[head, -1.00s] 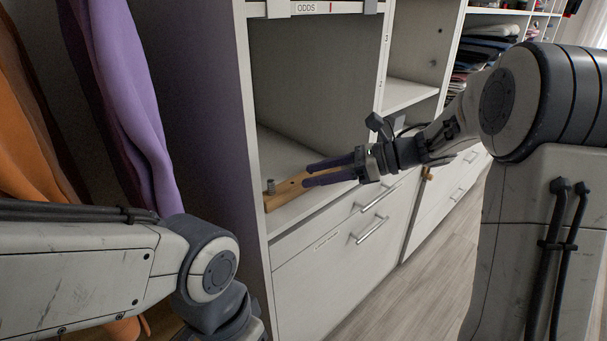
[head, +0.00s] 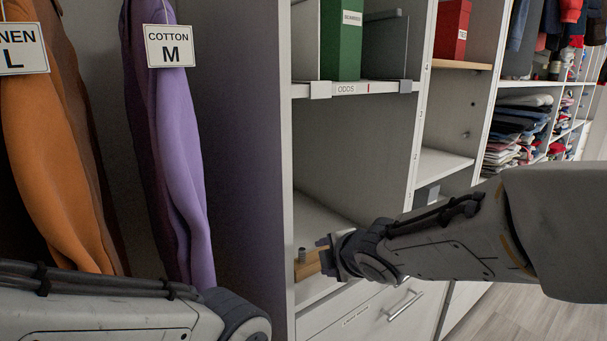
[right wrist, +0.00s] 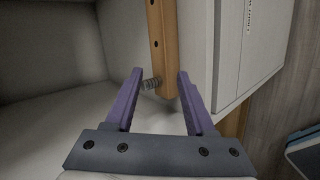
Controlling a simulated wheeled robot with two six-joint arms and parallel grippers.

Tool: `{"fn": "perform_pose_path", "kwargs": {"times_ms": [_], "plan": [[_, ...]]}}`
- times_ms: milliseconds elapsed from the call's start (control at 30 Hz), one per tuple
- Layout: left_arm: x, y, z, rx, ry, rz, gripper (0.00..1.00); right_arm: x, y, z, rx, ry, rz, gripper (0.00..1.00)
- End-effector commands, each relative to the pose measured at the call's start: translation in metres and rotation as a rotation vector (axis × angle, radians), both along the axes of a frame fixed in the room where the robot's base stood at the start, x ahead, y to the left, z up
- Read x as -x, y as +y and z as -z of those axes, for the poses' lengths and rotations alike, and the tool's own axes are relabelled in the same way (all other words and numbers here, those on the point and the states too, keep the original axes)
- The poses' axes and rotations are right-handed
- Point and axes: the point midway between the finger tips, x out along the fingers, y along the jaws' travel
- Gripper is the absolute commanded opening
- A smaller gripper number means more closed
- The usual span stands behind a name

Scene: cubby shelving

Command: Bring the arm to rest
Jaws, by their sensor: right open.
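My right gripper (right wrist: 160,76) is open, with its two purple fingers apart. In the head view it is at the front of the open cubby, mostly hidden behind its own wrist. A wooden strip with holes (right wrist: 162,45) lies on the cubby floor along the front edge. Its near end shows between the fingertips in the right wrist view; I cannot tell if they touch. A small metal coil (right wrist: 151,84) sits by that end, and it also shows in the head view (head: 301,255). Only part of my left arm shows, and its gripper is out of view.
The cubby (head: 354,140) has side walls and an ODDS-labelled shelf (head: 350,89) above, holding a green box (head: 341,40). A drawer (head: 390,312) is below. Purple (head: 178,150) and orange (head: 52,150) garments hang at left. Open floor (head: 480,325) shows at lower right.

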Motion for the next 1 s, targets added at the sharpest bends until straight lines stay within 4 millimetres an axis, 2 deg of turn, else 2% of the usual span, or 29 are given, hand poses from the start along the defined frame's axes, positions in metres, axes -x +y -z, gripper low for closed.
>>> {"fn": "perform_pose_path", "kwargs": {"times_ms": [33,100,200,367,533,567,600,867,1000], "plan": [[0.0,0.0,0.0,0.0,0.0,0.0,0.55,0.031,0.003,0.014,-0.091,0.128,0.135,0.55],[0.0,0.0,0.0,0.0,0.0,0.0,0.55,0.075,0.002,0.037,-0.204,0.315,0.344,0.55],[0.0,0.0,0.0,0.0,0.0,0.0,0.55,0.134,0.001,0.061,-0.304,0.534,0.591,0.55],[0.0,0.0,0.0,0.0,0.0,0.0,0.55,0.215,0.001,0.082,-0.362,0.789,0.886,0.55],[0.0,0.0,0.0,0.0,0.0,0.0,0.55,0.292,-0.001,0.09,-0.35,1.0,1.148,0.55],[0.0,0.0,-0.018,-0.001,0.001,0.0,0.55,0.286,-0.001,0.071,-0.356,0.989,1.142,0.55],[0.0,0.0,-0.029,-0.001,0.001,0.0,0.55,0.284,-0.001,0.061,-0.358,0.986,1.14,0.55],[0.0,0.0,-0.093,0.0,0.0,0.0,0.55,0.283,-0.001,-0.003,-0.358,0.983,1.137,0.55],[0.0,0.0,-0.14,0.0,0.0,0.0,0.55,0.283,-0.001,-0.05,-0.359,0.982,1.136,0.55]]}}
